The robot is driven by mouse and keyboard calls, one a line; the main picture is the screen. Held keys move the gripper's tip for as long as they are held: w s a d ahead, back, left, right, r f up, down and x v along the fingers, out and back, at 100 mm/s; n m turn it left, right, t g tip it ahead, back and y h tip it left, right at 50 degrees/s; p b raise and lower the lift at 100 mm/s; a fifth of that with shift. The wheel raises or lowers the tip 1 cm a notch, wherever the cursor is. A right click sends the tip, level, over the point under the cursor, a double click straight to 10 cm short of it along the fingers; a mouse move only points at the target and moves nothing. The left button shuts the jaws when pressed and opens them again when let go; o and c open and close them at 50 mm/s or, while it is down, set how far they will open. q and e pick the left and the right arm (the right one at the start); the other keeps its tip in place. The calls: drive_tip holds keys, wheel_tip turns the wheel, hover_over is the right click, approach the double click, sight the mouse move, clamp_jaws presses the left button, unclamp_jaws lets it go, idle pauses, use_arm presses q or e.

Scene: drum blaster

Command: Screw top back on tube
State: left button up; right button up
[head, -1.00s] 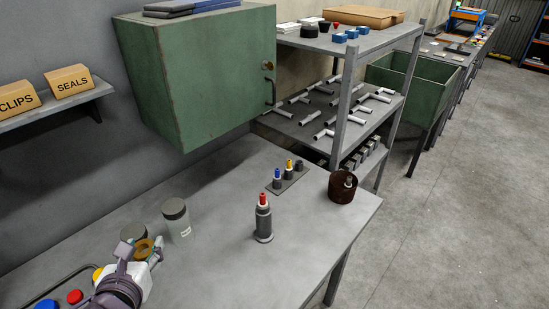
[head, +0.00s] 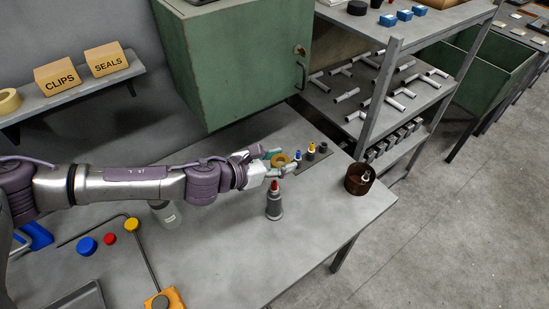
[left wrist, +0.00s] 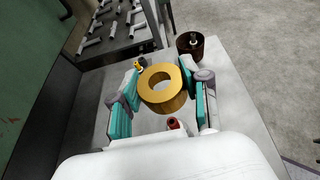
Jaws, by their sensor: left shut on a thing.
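My left gripper (head: 276,166) is shut on a brass ring (head: 280,160) and holds it above the bench. In the left wrist view the ring (left wrist: 172,104) sits between the teal finger pads, its hole facing up toward the camera. A dark grey tube (head: 274,209) with a red tip stands upright on the bench, just below the gripper in the head view. Its red tip (left wrist: 174,124) shows just under the ring in the left wrist view; the rest of the tube is hidden there. The ring is apart from the tube. My right gripper is not in view.
A brown round pot (head: 359,179) is near the bench's right end. A labelled jar (head: 166,216) is partly hidden under my arm.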

sight(273, 181)
use_arm(q)
drive_tip(key=shift+s+d+f+m+g+h+p, duration=0.15)
drive_tip(key=shift+m+g+h+p, duration=0.2)
drive_tip(key=shift+m+g+p, duration=0.2)
drive_tip(key=shift+w+d+f+m+g+h+p, duration=0.1)
drive_tip(key=shift+m+g+h+p, duration=0.25)
drive_tip(key=shift+m+g+p, duration=0.15)
drive_tip(key=shift+s+a+f+m+g+p, duration=0.1)
drive_tip(key=shift+a+f+m+g+p, duration=0.2)
drive_tip(key=shift+m+g+p, duration=0.25)
drive_tip(key=shift+a+f+m+g+h+p, duration=0.4)
drive_tip(key=shift+a+m+g+p, duration=0.1)
drive_tip(key=shift+a+g+p, duration=0.15)
drive_tip(key=shift+f+b, duration=1)
drive_tip(key=shift+f, duration=0.2)
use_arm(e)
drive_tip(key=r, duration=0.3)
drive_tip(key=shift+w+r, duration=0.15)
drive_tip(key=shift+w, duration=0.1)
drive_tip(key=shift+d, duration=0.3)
use_arm(q)
drive_tip(key=shift+a, duration=0.1)
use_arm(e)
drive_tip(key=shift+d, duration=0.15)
use_arm(q)
drive_tip(key=shift+f+b, duration=0.2)
drive_tip(key=shift+b, duration=0.1)
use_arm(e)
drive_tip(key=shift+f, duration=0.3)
